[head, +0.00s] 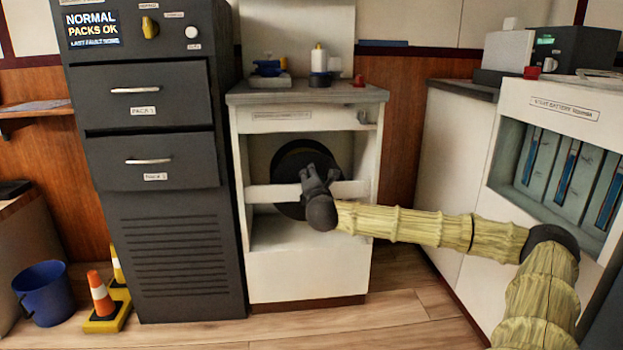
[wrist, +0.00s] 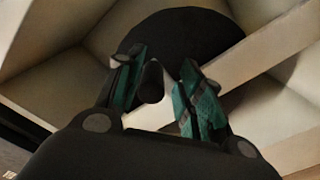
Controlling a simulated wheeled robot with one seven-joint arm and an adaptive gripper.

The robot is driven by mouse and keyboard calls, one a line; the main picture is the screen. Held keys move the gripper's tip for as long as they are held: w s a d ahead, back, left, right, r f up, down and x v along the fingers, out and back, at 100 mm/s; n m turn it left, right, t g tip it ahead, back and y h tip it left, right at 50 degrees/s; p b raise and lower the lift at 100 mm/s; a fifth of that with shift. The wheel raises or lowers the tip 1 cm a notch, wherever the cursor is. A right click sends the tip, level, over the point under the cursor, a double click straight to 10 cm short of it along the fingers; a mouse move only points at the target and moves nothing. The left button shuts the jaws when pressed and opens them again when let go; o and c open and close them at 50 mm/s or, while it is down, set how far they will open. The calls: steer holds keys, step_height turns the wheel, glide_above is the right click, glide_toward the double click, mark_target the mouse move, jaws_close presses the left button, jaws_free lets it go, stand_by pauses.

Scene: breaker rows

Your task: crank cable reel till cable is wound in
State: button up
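The cable reel shows as a dark round disc (head: 290,160) inside the open-fronted white cabinet, behind a white crossbar (head: 345,189). It also shows in the wrist view as a dark disc (wrist: 195,32). My gripper (head: 314,175) is at the cabinet front, before the reel and crossbar, hiding part of both. In the wrist view my gripper's teal-padded fingers (wrist: 163,88) stand apart. A dark, rounded peg that looks like the crank handle (wrist: 152,84) is between them, nearer the left finger. A light gap shows toward the right finger. I cannot make out the cable.
A dark drawer cabinet (head: 150,200) stands close on the left. A white battery cabinet (head: 560,110) stands on the right. A blue bucket (head: 44,293) and an orange cone (head: 101,297) are at lower left. Small items, including a white bottle (head: 319,60), sit on the reel cabinet's top.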

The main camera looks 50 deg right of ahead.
steer(key=shift+w+a+r, duration=0.1)
steer(key=shift+r, duration=0.05)
steer(key=shift+a, duration=0.1)
steer(key=shift+s+a, duration=0.2)
steer(key=v, duration=1.1)
steer(key=shift+s, duration=0.2)
